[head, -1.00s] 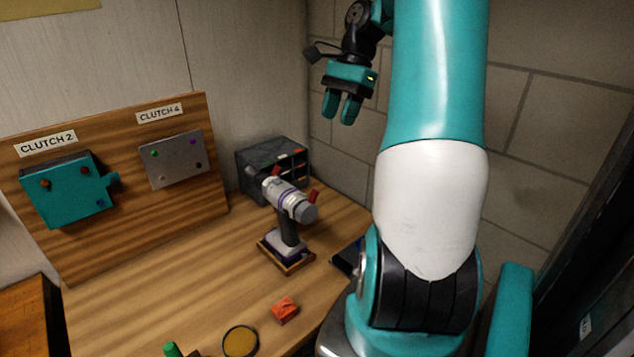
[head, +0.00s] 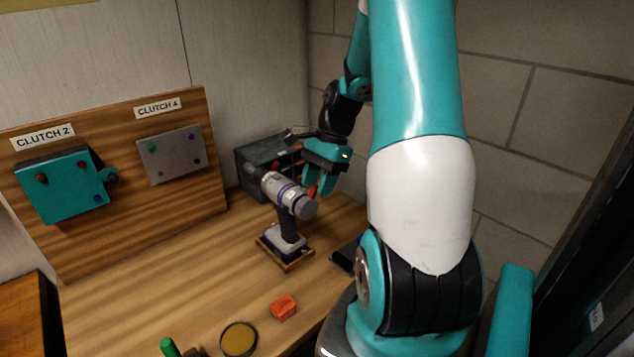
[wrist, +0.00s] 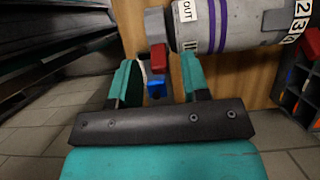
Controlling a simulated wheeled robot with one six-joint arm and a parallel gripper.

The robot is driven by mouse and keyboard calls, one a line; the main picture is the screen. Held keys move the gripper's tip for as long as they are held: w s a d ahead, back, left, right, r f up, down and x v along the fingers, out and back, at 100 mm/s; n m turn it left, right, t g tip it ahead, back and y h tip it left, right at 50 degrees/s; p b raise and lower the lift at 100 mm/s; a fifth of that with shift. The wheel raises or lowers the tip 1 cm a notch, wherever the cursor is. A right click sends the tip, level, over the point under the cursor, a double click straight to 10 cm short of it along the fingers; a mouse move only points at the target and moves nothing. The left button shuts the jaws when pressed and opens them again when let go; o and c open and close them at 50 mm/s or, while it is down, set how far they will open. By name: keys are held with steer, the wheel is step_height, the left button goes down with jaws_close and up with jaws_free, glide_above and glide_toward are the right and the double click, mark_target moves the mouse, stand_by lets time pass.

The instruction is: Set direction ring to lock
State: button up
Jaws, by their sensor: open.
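A grey and white drill (head: 285,197) with purple bands stands upright at the back of the bench. In the wrist view the drill body (wrist: 245,25) lies across the top. A white label reading OUT (wrist: 186,11) sits beside the purple bands. A red tab (wrist: 158,57) hangs below a grey collar (wrist: 156,25) left of this label. A LOCK mark does not show. My gripper (head: 317,188) is open and empty, right beside the drill. In the wrist view the red tab appears between the open fingertips (wrist: 158,72); I cannot tell if they touch it.
A dark organiser (head: 262,153) stands close behind the drill. Clutch panels (head: 62,185) hang on the wooden board at left. A red block (head: 284,307) and a round yellow dish (head: 239,339) lie in front. The bench's left middle is clear.

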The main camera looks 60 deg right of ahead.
steer(key=shift+f, duration=0.2)
jaws_close()
steer(key=shift+a, duration=0.1)
